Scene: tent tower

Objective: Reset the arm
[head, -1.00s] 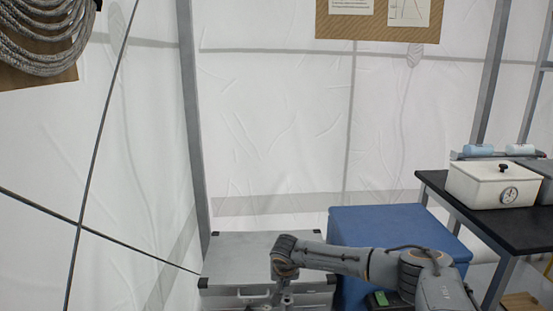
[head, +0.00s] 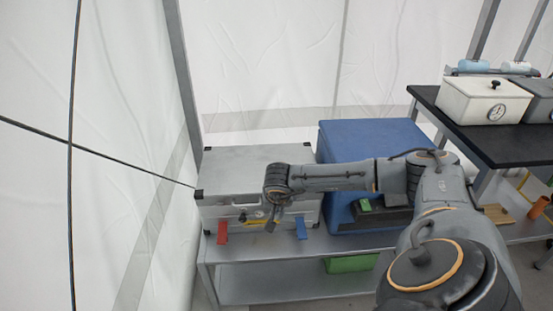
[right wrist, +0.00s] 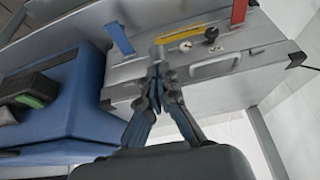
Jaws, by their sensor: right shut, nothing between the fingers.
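My right arm reaches in from the right in the head view. Its gripper (head: 271,224) points down in front of the silver case (head: 250,165). In the right wrist view the gripper (right wrist: 158,70) has its fingertips together, with nothing held. The case front (right wrist: 235,75) fills the area beyond the fingers, with a handle (right wrist: 214,64), a yellow strip (right wrist: 187,35), a red tab (right wrist: 239,11) and a blue tab (right wrist: 119,39). I cannot tell whether the fingertips touch the case. My left gripper is not in view.
The case stands on a grey metal bench (head: 245,250) beside a blue box (head: 365,140). A green bin (head: 350,263) sits on the lower shelf. A black table (head: 470,130) with a white container (head: 484,103) stands right. Dark cables cross the left side.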

